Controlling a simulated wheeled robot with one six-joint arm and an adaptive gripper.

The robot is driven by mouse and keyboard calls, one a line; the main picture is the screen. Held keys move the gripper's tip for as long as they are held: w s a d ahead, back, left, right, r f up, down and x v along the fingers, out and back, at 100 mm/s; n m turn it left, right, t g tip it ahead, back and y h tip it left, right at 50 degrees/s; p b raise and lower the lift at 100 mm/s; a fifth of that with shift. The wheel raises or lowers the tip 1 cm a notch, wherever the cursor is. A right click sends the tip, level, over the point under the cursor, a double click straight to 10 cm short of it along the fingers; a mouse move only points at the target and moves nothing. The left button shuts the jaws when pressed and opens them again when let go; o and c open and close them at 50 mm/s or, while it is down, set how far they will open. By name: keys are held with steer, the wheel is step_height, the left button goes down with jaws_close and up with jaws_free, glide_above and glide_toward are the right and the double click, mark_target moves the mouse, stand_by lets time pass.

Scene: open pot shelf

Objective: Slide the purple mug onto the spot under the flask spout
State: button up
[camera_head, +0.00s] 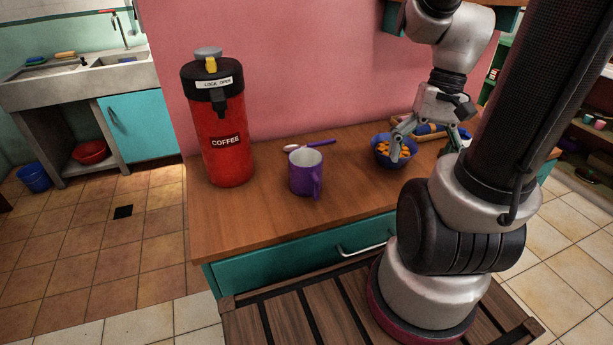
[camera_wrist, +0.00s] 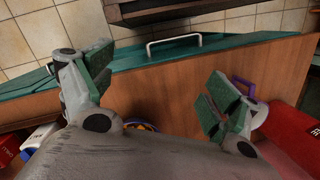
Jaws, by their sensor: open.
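The purple mug (camera_head: 303,178) stands upright on the wooden counter, right of the red coffee flask (camera_head: 228,150) and apart from it. Its handle faces the front. The flask has a black top and a dark spout on its front; no marked spot shows on the counter below. My gripper (camera_head: 432,141) is open, low over the counter at the right, by the blue bowl and well away from the mug. In the wrist view, the mug's purple handle (camera_wrist: 243,84) shows behind the right finger, which hides part of the mug. The flask (camera_wrist: 297,137) shows at the right edge.
A blue bowl (camera_head: 381,154) with orange pieces stands beside my left finger. A purple-handled spoon (camera_head: 318,143) lies behind the mug. A tray with items, partly hidden, lies behind my gripper. The counter (camera_head: 260,215) is clear in front of the flask and mug.

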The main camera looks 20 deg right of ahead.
mark_target(313, 179)
steer(key=w+a+f+m+y, duration=0.1)
steer(key=a+f+m+y, duration=0.1)
steer(key=f+m+y, duration=0.1)
steer(key=w+a+f+m+t+y, duration=0.1)
steer(key=w+a+f+m+y, duration=0.1)
steer(key=a+f+m+y, duration=0.1)
steer(key=w+a+f+m+t+y, duration=0.1)
steer(key=w+a+f+m+y, duration=0.1)
steer(key=f+m+y, duration=0.3)
steer(key=shift+w+a+m, duration=0.15)
steer(key=shift+a+m, duration=0.1)
steer(key=shift+m, duration=0.85)
steer(key=w+m+t, duration=0.1)
steer(key=w+r+t, duration=0.1)
steer(key=w, duration=0.1)
steer(key=w+a+r+m+t, duration=0.1)
steer(key=w, duration=0.1)
steer(key=shift+w+m+y, duration=0.2)
steer(key=shift+m+y, duration=0.1)
steer(key=shift+y, duration=0.1)
steer(key=shift+w+a+r, duration=0.15)
steer(key=shift+w+a, duration=0.05)
steer(key=shift+a, duration=0.35)
steer(key=x, duration=0.9)
steer(key=shift+w, duration=0.2)
steer(key=shift+c, duration=0.3)
